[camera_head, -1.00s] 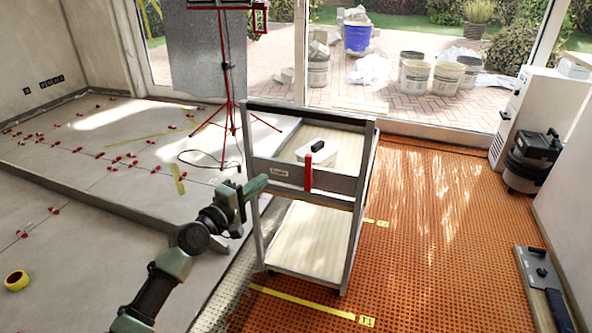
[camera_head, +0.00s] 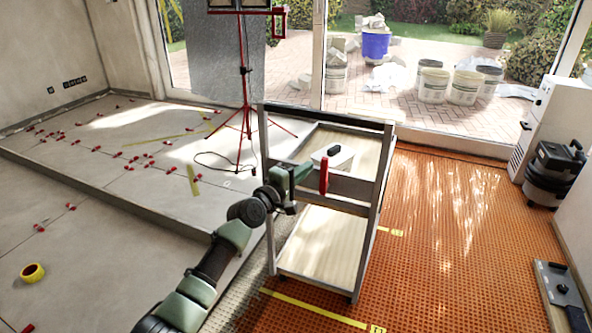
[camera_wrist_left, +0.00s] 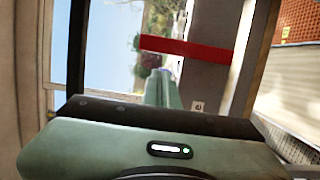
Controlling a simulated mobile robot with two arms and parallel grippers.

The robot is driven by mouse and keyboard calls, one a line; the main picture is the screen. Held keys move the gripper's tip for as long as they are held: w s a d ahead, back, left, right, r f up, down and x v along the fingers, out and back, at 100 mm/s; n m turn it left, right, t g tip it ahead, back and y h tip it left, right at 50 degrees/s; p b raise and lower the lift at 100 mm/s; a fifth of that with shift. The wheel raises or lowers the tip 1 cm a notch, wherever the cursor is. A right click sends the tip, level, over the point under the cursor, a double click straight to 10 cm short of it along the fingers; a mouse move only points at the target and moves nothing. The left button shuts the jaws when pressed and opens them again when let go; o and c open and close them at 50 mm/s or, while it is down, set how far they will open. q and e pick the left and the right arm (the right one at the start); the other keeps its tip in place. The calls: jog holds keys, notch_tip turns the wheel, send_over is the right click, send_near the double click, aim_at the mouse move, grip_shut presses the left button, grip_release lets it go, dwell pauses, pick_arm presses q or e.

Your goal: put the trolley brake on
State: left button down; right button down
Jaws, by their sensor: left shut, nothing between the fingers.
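The trolley (camera_head: 322,188) is a grey two-shelf frame with pale wooden shelves, standing at the edge of the orange matting. A red lever (camera_head: 324,174), likely its brake, stands upright on the grey front crossbar. In the left wrist view, which is turned sideways, the red lever (camera_wrist_left: 195,50) shows as a band across the bar. My left gripper (camera_head: 304,171) is shut and empty, just left of the lever at about its height. In the left wrist view its fingertips (camera_wrist_left: 163,76) lie close to the lever; I cannot tell whether they touch. My right gripper is out of view.
A white box-like item with a black top (camera_head: 333,153) sits on the trolley's upper shelf. A red tripod stand (camera_head: 243,110) is behind left. A raised tiled floor (camera_head: 110,215) lies left. A black vacuum (camera_head: 553,172) stands right.

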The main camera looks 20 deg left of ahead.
pick_arm(q)
jog(key=shift+d, duration=0.85)
